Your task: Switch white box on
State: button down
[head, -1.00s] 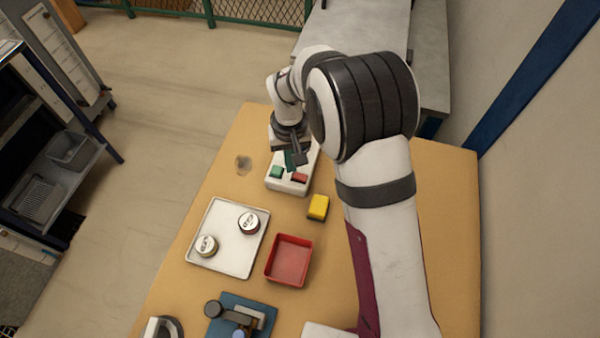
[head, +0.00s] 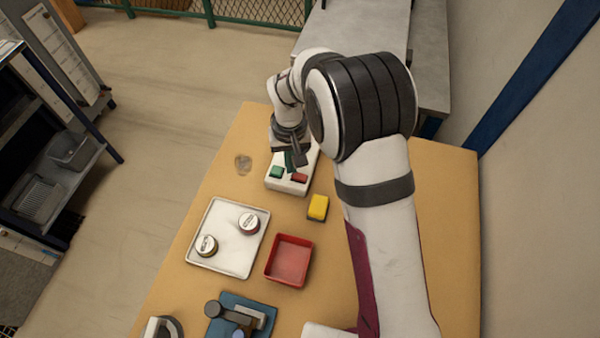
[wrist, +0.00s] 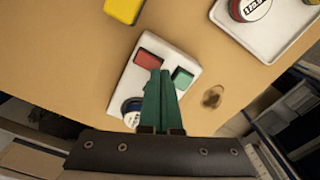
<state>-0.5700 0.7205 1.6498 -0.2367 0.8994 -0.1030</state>
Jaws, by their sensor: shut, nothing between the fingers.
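The white box (head: 283,185) sits at the far end of the table, partly hidden by my gripper in the head view. It carries a green button (head: 276,172) and a red button (head: 299,178) side by side.
A yellow block (head: 318,207), a red tray (head: 288,260) and a white tray (head: 216,257) with two round weights stand nearer. A blue device (head: 240,314) is at the front. A dark stain (head: 243,162) marks the table left of the box.

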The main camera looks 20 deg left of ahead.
jog(key=shift+f, duration=0.6)
dwell(1.3)
jog(key=shift+r, duration=0.1)
dwell(0.3)
jog(key=shift+r, duration=2.9)
jog(key=s+d+r+m+y, duration=0.1)
jog(key=s+d+r+m, duration=0.2)
jog(key=s+d+r, duration=0.4)
jog(key=s+d+r+m, duration=0.3)
jog(key=s+d+r, duration=0.1)
jog(key=d, duration=0.5)
jog(key=s+d+m, duration=0.4)
jog(key=s, duration=0.9)
jog(key=shift+m+y, duration=0.3)
jog(key=shift+y, duration=0.1)
